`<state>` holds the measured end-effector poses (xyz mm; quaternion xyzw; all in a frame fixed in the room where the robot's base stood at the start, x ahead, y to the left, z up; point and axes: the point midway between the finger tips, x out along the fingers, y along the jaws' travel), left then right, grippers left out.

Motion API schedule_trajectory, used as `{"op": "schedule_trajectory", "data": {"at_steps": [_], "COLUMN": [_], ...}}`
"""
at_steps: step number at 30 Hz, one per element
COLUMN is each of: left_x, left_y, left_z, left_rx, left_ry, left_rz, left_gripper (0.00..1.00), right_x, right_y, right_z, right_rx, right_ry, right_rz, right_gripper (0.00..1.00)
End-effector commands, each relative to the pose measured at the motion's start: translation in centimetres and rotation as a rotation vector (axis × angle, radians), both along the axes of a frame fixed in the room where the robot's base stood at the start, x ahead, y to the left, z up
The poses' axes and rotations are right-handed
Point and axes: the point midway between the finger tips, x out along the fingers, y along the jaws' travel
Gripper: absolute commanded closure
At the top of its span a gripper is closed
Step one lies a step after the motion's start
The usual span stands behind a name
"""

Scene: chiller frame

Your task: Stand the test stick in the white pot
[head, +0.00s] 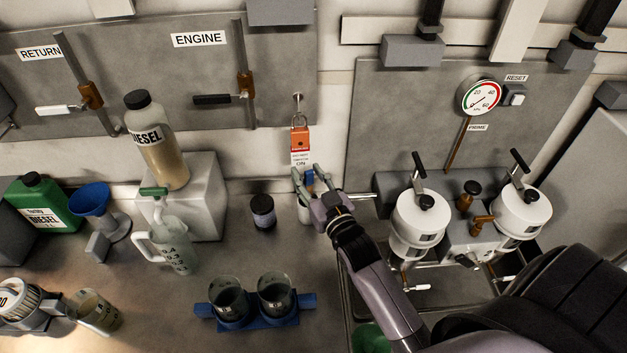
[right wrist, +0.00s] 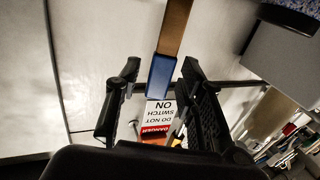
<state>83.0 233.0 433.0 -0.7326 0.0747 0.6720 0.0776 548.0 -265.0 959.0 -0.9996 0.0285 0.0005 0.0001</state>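The test stick has a blue end (head: 309,181) and a brown-orange length; it also shows in the right wrist view (right wrist: 160,76). My right gripper (head: 310,172) is around the blue end, with a finger on each side. In the wrist view a gap shows between the stick and the left-hand finger, so the gripper looks open. The white pot (head: 304,213) stands on the bench just below this gripper and is partly hidden by it. The stick's lower end is hidden in the head view, so I cannot tell whether it is inside the pot. My left gripper is not in view.
A red-and-white danger tag (head: 301,147) hangs on the wall right behind my gripper. A dark-lidded jar (head: 263,211) stands left of the pot. A blue holder with two beakers (head: 255,314) is nearer. White filter housings (head: 420,220) stand to the right.

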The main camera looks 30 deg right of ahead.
Motion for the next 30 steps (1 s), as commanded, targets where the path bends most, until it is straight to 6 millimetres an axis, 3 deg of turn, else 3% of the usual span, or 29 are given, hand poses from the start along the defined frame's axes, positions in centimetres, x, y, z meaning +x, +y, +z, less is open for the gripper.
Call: {"op": "schedule_trajectory", "data": {"at_steps": [5, 18, 24, 30], "left_x": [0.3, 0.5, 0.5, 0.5], "left_y": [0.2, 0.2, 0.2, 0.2], "left_z": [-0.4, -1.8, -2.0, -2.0], "left_rx": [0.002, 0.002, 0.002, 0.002], "left_ry": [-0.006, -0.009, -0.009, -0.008], "left_rz": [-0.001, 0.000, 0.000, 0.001], "left_gripper": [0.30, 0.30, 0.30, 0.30], "right_x": [-2.0, -10.2, -11.7, -11.9], "right_y": [0.1, 0.6, 0.7, 0.7], "right_z": [-0.3, -0.2, 0.0, 0.0], "right_rx": [0.000, 0.000, 0.000, 0.000], "right_ry": [0.003, 0.002, 0.001, 0.000], "right_rz": [0.000, 0.000, 0.000, 0.000], "right_gripper": [0.64, 0.64, 0.64, 0.64]}}
